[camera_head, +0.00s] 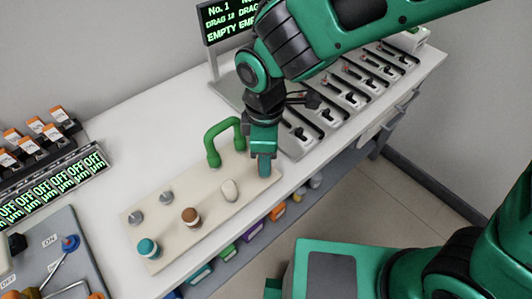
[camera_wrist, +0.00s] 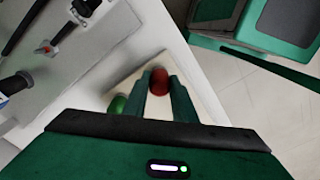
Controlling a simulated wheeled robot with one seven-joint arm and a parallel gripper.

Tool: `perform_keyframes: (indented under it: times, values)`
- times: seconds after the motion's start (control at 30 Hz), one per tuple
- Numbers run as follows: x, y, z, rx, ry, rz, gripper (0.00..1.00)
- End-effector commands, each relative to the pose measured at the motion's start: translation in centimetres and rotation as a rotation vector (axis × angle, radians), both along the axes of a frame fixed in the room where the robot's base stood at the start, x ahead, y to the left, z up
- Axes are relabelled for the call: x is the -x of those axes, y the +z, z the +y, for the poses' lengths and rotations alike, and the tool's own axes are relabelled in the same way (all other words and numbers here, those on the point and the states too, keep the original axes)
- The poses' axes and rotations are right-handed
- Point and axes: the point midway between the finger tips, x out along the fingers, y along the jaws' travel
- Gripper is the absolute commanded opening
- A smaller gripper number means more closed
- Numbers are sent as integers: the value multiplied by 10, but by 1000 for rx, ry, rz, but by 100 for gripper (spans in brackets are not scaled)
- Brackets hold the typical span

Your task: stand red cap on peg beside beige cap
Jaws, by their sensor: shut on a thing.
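My gripper (camera_head: 264,166) is at the right end of the beige board (camera_head: 205,205), low over it. In the wrist view the red cap (camera_wrist: 158,82) sits between the fingertips of my gripper (camera_wrist: 159,88), which are shut on it. The fingers hide the red cap in the head view. The beige cap (camera_head: 230,190) stands on the board a little left of my gripper, apart from it. I cannot tell whether the red cap touches the board or a peg.
A green handle (camera_head: 211,151) rises from the board close behind my gripper and also shows in the wrist view (camera_wrist: 118,104). A brown cap (camera_head: 190,217), a teal cap (camera_head: 148,247) and two grey pegs (camera_head: 166,198) are farther left. Levers (camera_head: 325,114) line the right.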

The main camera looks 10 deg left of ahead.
Motion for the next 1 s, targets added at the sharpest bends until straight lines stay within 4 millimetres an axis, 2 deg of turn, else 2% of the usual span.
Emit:
perform_keyframes:
  times: [0.03,0.1,0.47,0.63,1.0]
  values:
    - [0,-1,0,0,0,0,29]
    - [0,0,0,0,0,0,46]
    - [0,3,0,-1,0,-1,46]
    - [-1,23,0,-2,-1,-2,46]
    - [-2,89,0,-3,-2,-2,46]
